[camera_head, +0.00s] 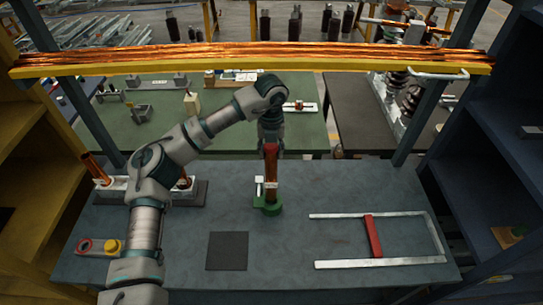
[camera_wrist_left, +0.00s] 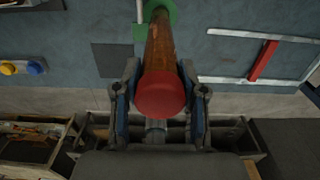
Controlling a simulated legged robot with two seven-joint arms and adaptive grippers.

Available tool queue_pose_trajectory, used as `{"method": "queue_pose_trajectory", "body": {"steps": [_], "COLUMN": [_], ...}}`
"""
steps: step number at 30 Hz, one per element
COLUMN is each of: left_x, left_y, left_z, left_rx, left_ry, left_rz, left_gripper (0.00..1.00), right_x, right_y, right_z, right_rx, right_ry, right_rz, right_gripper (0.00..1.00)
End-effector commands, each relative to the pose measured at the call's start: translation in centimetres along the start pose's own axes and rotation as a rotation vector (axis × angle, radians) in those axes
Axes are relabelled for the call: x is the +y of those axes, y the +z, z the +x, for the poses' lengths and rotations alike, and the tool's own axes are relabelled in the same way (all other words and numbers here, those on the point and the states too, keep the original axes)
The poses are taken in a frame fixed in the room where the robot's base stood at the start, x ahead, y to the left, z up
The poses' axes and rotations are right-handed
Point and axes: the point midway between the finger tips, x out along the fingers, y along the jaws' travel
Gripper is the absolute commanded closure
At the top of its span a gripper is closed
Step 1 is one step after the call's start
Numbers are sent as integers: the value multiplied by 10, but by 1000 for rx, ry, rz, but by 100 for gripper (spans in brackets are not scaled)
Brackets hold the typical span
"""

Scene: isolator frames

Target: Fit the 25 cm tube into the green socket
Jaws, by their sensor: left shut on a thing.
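The copper-coloured tube (camera_head: 271,182) with a red end cap stands about upright at the middle of the table. Its lower end meets the green socket (camera_head: 268,207); I cannot tell how deep it sits. My left gripper (camera_head: 270,146) is at the tube's upper end, shut on it. In the left wrist view, the tube's red end (camera_wrist_left: 160,95) lies between the two fingers (camera_wrist_left: 160,78), and its far end reaches the green socket (camera_wrist_left: 166,12). My right gripper is not in view.
A dark square pad (camera_head: 227,251) lies front left of the socket. A metal bar clamp with a red bar (camera_head: 373,236) lies to the right. Another copper tube (camera_head: 94,167) stands in a holder at the left, partly behind my arm. A yellow beam (camera_head: 250,63) crosses the back.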

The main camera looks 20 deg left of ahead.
Motion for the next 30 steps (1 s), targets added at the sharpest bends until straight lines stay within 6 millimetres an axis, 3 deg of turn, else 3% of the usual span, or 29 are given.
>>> {"method": "queue_pose_trajectory", "body": {"steps": [17,24,30], "left_x": [0,0,0], "left_y": [-1,-1,-1], "left_z": [37,65,68], "left_rx": [-1,0,-2], "left_ry": [-2,-2,-3], "left_rz": [1,1,1], "left_gripper": [100,100,100], "right_x": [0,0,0], "right_y": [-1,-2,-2], "right_z": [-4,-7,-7], "right_rx": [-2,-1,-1], "right_ry": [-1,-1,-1], "right_rz": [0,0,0], "right_gripper": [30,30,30]}}
